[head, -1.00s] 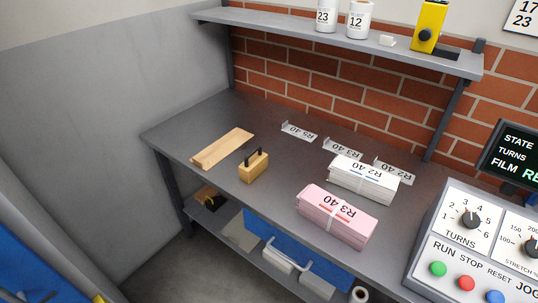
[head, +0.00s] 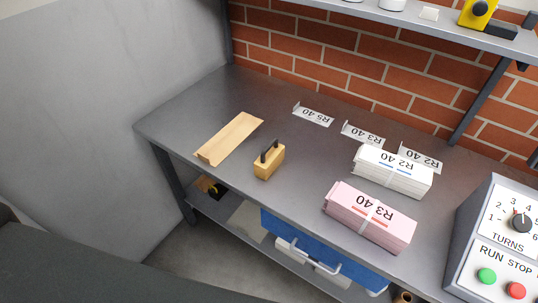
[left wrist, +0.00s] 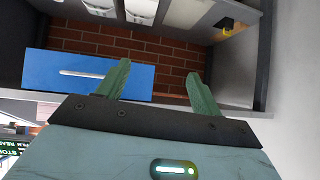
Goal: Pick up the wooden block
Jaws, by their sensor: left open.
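A small wooden block (head: 269,162) with a black handle on top stands upright on the grey workbench, near its front edge. A flat, light wooden board (head: 229,138) lies on the bench to its left, apart from it. My left gripper (left wrist: 158,68) shows only in the left wrist view, with its two green fingers spread apart and nothing between them. The wooden block does not show in that view. My right gripper is in neither view.
A pink bundle (head: 369,216) and a white bundle (head: 393,171) lie to the right, with label plates behind. A control panel (head: 505,240) stands far right. A blue drawer (head: 322,252) is under the bench, also in the left wrist view (left wrist: 88,72). A shelf (head: 400,17) hangs above.

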